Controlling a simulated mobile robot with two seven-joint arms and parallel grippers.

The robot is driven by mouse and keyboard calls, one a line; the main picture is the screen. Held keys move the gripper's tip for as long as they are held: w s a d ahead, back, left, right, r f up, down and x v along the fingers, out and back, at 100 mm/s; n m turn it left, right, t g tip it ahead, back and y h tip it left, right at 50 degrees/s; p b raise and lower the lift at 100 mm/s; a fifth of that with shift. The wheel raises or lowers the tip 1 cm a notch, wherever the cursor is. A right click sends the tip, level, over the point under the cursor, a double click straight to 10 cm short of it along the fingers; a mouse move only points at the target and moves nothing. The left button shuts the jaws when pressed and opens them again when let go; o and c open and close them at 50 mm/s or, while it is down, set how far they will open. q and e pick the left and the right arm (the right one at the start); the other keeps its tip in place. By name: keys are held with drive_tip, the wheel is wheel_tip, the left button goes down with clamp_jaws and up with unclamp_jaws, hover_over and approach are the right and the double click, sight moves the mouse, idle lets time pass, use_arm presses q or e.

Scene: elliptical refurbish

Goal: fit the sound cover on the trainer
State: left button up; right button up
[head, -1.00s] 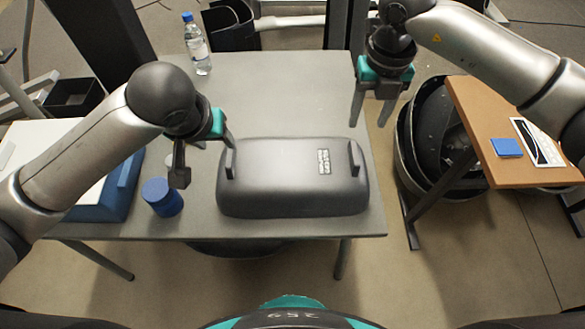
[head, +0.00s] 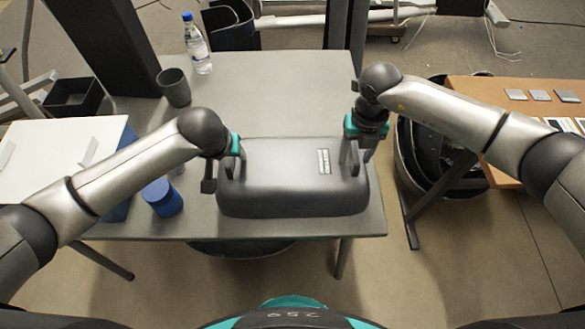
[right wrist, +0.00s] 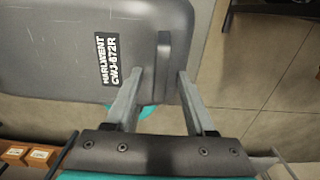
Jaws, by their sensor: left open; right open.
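In the right wrist view the right handle (right wrist: 163,65) of the cover stands between the spread fingers (right wrist: 158,100), with gaps visible. A dark round housing (head: 418,150), seemingly part of the trainer, stands right of the table, partly hidden by my right arm.
On the grey table (head: 280,85) stand a water bottle (head: 197,45), a dark cup (head: 174,87) and a blue jar (head: 162,197). A wooden side table (head: 480,90) with small grey blocks is at the right. The table's back middle is clear.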

use_arm(q)
clamp_jaws()
use_arm(e)
clamp_jaws()
drive_tip(key=shift+w, duration=0.1)
idle(1.2)
